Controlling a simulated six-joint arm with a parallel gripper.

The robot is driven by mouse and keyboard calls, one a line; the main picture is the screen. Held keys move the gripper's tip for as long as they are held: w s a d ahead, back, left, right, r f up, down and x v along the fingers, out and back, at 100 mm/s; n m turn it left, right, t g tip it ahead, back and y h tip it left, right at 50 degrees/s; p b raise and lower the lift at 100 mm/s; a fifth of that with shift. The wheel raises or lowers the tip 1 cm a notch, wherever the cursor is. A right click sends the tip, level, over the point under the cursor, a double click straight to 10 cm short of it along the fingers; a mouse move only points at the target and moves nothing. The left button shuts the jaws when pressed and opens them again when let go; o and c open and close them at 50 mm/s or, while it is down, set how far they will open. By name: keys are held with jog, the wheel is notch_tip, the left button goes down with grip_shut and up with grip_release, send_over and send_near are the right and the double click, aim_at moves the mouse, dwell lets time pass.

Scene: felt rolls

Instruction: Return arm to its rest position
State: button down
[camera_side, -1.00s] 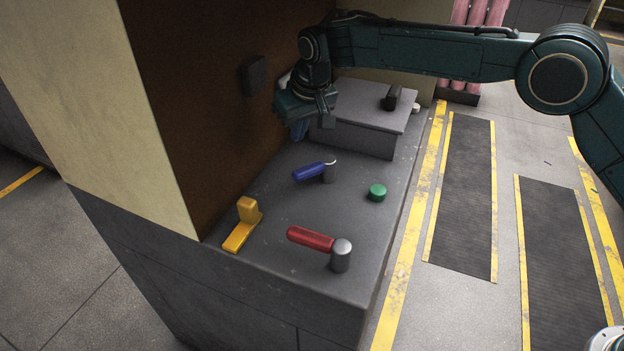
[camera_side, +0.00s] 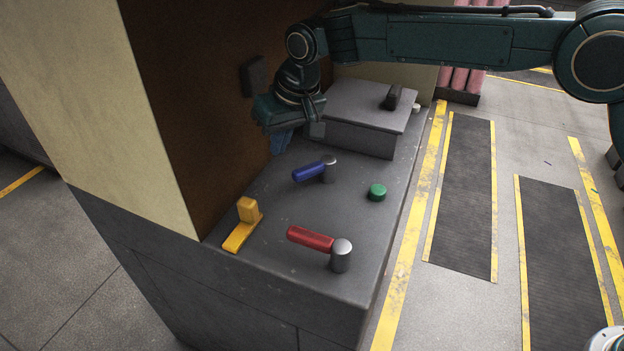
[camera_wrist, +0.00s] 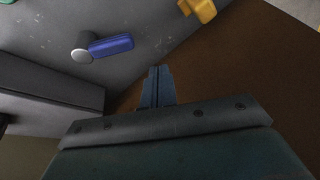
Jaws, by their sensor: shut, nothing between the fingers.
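My gripper (camera_side: 279,142) is at the end of my dark teal arm in the side view. It hangs above the back left of the grey bench top (camera_side: 290,228), beside the brown panel. Its blue fingers also show in the wrist view (camera_wrist: 158,72), shut together with nothing between them. It is apart from the blue-handled lever (camera_side: 308,172), which lies in front of it and to its right.
A grey raised box (camera_side: 360,136) with a black handle (camera_side: 392,97) stands right of my gripper. A brown panel (camera_side: 185,90) with a dark block (camera_side: 253,75) rises at left. The bench also bears a red-handled lever (camera_side: 310,238), green button (camera_side: 377,192) and yellow piece (camera_side: 243,228).

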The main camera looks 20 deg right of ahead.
jog(key=s+a+g+y, duration=0.1)
jog(key=s+a+y, duration=0.15)
jog(key=s, duration=0.55)
jog(key=s+a+g+y, duration=0.15)
jog(key=s+a, duration=0.25)
jog(key=s, duration=0.4)
jog(key=s+d+r+m+t+h, duration=0.15)
jog(key=d+r, duration=0.25)
jog(key=d, duration=0.4)
jog(key=s+d+r, duration=0.2)
jog(key=d+r, duration=0.2)
jog(key=d, duration=0.4)
jog(key=s+d+r+t+h, duration=0.1)
jog(key=d+r, duration=0.3)
jog(key=d, duration=0.3)
jog(key=s+d+f+m+t+h, duration=0.1)
jog(key=s+d+f+t+h, duration=0.1)
jog(key=s+d, duration=1.5)
jog(key=shift+d+f+h, duration=0.15)
jog(key=shift+d+h, duration=0.6)
jog(key=shift+h, duration=0.1)
